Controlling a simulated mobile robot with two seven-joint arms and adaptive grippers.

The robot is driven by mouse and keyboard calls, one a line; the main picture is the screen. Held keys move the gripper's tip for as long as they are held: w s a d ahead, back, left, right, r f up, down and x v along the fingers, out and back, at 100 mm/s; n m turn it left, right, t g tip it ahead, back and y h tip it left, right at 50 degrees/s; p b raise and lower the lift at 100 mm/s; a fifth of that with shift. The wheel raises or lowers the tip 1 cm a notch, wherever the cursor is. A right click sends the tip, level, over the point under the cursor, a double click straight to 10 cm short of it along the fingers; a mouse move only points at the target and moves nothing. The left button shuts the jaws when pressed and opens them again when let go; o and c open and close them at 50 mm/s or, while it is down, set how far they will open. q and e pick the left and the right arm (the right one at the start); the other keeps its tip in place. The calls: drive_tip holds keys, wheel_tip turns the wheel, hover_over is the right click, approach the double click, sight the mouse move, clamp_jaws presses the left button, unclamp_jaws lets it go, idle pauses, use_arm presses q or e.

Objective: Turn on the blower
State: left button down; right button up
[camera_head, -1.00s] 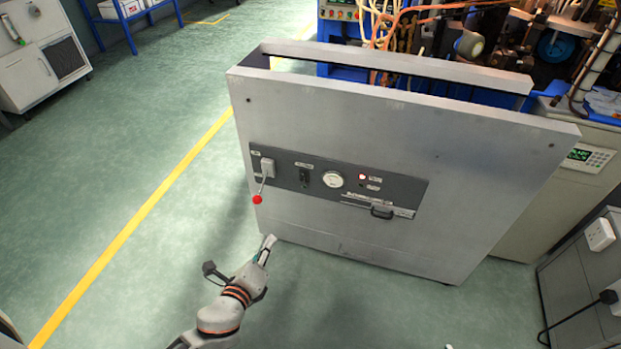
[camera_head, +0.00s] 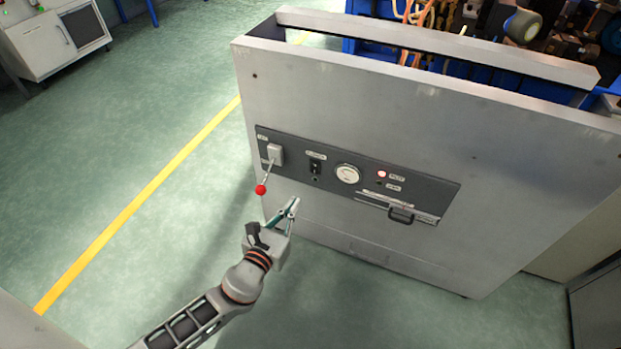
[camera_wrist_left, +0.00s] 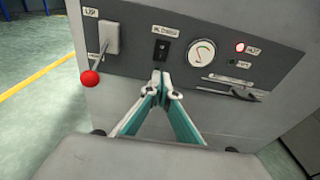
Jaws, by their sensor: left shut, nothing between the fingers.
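The blower cabinet (camera_head: 400,110) is a large grey box with a dark control panel (camera_head: 330,190) on its front. At the panel's left is a lever with a red ball knob (camera_head: 261,190), hanging down. Beside it are a black switch (camera_head: 315,167), a round white gauge (camera_head: 347,174) and a lit red lamp (camera_head: 382,174). My left gripper (camera_head: 293,208) is shut and empty, just below the panel. In the left wrist view its fingertips (camera_wrist_left: 160,88) point up toward the black switch (camera_wrist_left: 161,49), with the red knob (camera_wrist_left: 90,78) to their left. My right gripper is out of view.
A handle (camera_head: 400,215) sticks out at the panel's lower right. A machine with hoses (camera_head: 440,15) stands behind the cabinet. A white cabinet (camera_head: 65,40) is at the far left. The green floor to the left, with its yellow line (camera_head: 140,212), is clear.

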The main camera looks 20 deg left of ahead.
use_arm(q)
drive_tip(key=b, duration=0.2)
approach(314, 172)
drive_tip(key=w, duration=0.2)
drive_tip(key=w+f, duration=0.1)
drive_tip(key=w, duration=0.2)
drive_tip(key=shift+d, duration=0.2)
drive_tip(key=shift+w, duration=0.85)
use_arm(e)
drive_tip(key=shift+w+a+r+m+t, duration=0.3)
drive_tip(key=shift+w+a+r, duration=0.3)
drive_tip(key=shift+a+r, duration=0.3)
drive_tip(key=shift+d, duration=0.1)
